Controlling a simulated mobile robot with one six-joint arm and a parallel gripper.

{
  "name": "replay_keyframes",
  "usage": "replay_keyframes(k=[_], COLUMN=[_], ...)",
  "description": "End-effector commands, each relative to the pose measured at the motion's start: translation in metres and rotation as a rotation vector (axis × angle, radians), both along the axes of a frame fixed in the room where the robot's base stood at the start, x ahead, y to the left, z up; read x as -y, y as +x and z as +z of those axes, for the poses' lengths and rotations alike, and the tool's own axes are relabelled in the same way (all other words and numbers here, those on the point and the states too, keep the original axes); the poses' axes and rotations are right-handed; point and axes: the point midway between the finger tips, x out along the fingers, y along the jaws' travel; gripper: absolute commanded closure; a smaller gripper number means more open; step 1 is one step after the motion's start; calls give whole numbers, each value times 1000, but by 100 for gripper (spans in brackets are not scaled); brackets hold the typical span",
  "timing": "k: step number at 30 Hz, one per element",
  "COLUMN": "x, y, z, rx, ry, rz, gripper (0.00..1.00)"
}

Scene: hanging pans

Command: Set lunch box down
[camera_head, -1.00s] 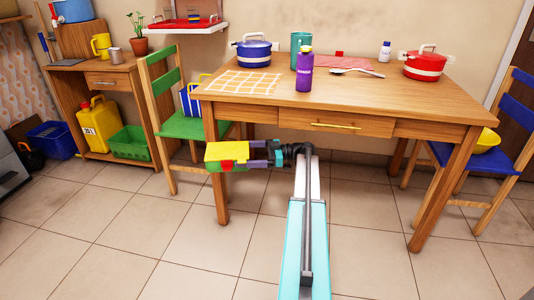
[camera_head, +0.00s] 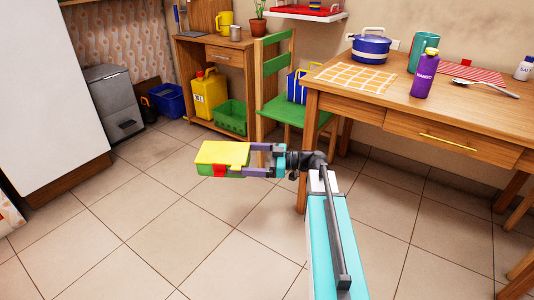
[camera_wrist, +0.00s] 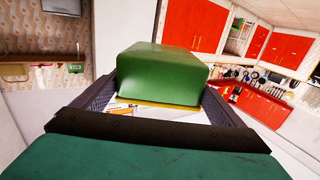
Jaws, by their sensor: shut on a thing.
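The lunch box (camera_head: 222,153) is a yellow and green box with a red latch. It is held in the air over the tiled floor, left of the wooden table. My gripper (camera_head: 252,158) is shut on its right end in the head view. In the wrist view the green side of the lunch box (camera_wrist: 160,72) lies between the two dark fingers of my gripper (camera_wrist: 158,100). The part of the box between the fingers is partly hidden in the head view.
The wooden table (camera_head: 355,103) holds a blue pot, a purple bottle and a checkered mat. A green-backed chair (camera_head: 290,112) with a blue striped bag stands beside it. A desk (camera_head: 212,52), green crate (camera_head: 229,117) and blue bin (camera_head: 166,101) stand behind. Floor at left front is clear.

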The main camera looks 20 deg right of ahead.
Motion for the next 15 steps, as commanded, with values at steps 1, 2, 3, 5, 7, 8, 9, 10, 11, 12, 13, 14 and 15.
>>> replay_keyframes(k=[1,2,3,5,7,8,9,10,11,12,13,14,15], x=[-18,-25,-34,-46,-58,-63,-68,-71,-74,-77,-78,-79,-80], y=[-8,-10,-13,-17,-22,-24,-26,-28,-29,-30,-31,-31,-32], z=[3,4,6,8,10,11,12,13,13,14,14,15,15], rx=[1,0,0,-1,-3,-4,-5,-6,-7,-9,-10,-12,-13], ry=[2,2,4,4,7,7,8,9,10,11,12,13,14], rz=[3,2,-1,-7,-17,-22,-30,-38,-44,-54,-62,-69,-79], gripper=[36,36,36,36,36,36,36,36,36,36,36,36,36])
